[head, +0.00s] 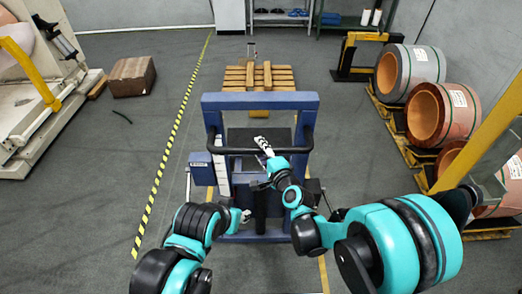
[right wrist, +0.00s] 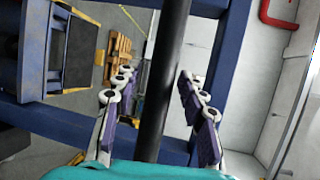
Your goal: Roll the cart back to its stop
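The cart is a blue frame (head: 260,101) with a black push bar (head: 235,151) across its near side, standing in the middle of the head view. My right gripper (head: 263,146) is at the push bar, right of its middle. In the right wrist view its two fingers (right wrist: 160,110) stand apart, one on each side of the black bar (right wrist: 168,70). A gap shows between the left finger and the bar; contact on the right side is unclear. My left gripper (head: 242,215) is low at the cart's near left side, small and partly hidden. No cart stop can be made out.
A wooden pallet (head: 270,76) lies beyond the cart. Copper rolls (head: 440,112) on pallets stand at the right near a yellow post. A yellow-black floor line (head: 172,150) runs left of the cart. A brown box (head: 131,76) sits far left. Floor left of the line is largely clear.

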